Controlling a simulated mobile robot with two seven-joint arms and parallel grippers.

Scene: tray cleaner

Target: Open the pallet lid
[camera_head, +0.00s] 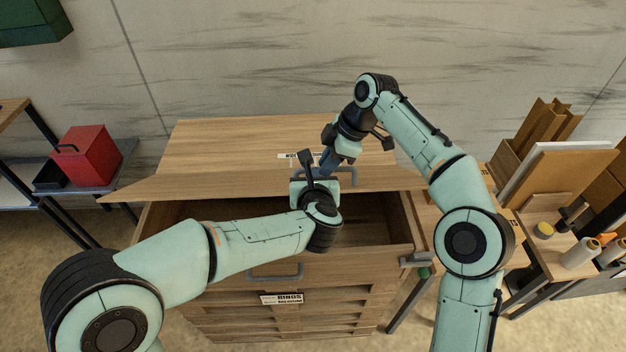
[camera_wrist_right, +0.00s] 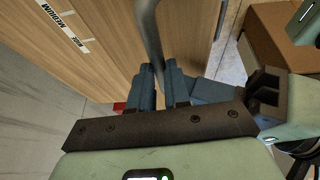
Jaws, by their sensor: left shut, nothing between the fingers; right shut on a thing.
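The pallet lid (camera_head: 215,150) is a wide wooden panel on top of the wooden chest. Its front edge is raised, and the dark interior (camera_head: 180,215) shows below it. My right gripper (camera_head: 327,162) is shut on the lid's grey bar handle (camera_head: 350,172). In the right wrist view the handle (camera_wrist_right: 148,30) runs between the blue-grey fingers of that gripper (camera_wrist_right: 162,85). My left gripper (camera_head: 312,186) is at the lid's front edge, close below the right gripper. It is shut and empty; its fingertips are hard to make out, and contact with the lid cannot be told.
The chest front has a grey handle (camera_head: 275,275) and a RINGS label (camera_head: 282,298), with more drawers below. A red box (camera_head: 88,153) stands on a side table at left. A side table at right holds spools (camera_head: 580,253) and boards (camera_head: 560,175). A wall stands behind.

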